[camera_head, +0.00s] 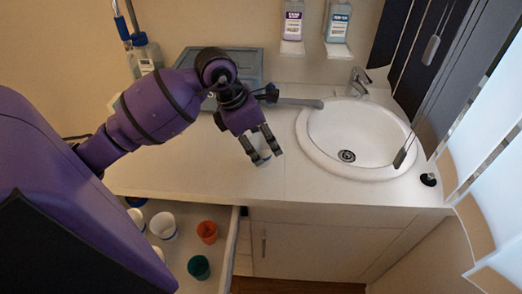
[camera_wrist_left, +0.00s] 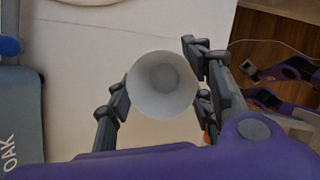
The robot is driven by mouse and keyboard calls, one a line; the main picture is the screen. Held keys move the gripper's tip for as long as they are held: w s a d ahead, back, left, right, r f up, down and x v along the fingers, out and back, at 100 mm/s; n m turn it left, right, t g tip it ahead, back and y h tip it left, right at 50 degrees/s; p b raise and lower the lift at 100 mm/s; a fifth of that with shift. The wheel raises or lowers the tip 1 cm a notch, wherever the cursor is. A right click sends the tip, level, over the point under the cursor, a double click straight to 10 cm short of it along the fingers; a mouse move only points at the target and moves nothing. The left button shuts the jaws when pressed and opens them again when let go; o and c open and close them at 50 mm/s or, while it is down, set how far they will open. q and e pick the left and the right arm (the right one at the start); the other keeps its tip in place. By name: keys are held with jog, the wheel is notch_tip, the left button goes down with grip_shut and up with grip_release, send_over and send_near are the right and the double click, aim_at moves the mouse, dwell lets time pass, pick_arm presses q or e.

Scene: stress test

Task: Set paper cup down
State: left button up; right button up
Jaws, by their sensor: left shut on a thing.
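A white paper cup (camera_wrist_left: 163,86) sits between the fingers of my left gripper (camera_wrist_left: 158,92) in the left wrist view, its round open mouth facing the camera. In the head view my left gripper (camera_head: 262,158) is over the white countertop (camera_head: 190,178), left of the sink, and shut on the cup (camera_head: 264,153), which is mostly hidden by the fingers. I cannot tell whether the cup touches the counter. My right gripper does not show in the head view.
A round white sink (camera_head: 335,130) with a faucet (camera_head: 358,80) lies to the right. A grey tray (camera_head: 250,68) is at the back. An open drawer (camera_head: 232,240) below holds several cups, including an orange one (camera_head: 207,232) and a green one (camera_head: 199,267). Counter around the gripper is clear.

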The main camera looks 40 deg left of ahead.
pick_arm(q)
jog(key=shift+w+a+f, duration=0.1)
jog(key=shift+w+f, duration=0.05)
jog(key=shift+f, duration=1.6)
jog(key=shift+f, duration=0.2)
jog(key=o, duration=0.8)
jog(key=shift+r, duration=0.35)
jog(key=v, duration=1.1)
jog(key=shift+a+r, duration=0.15)
jog(key=shift+r, duration=0.15)
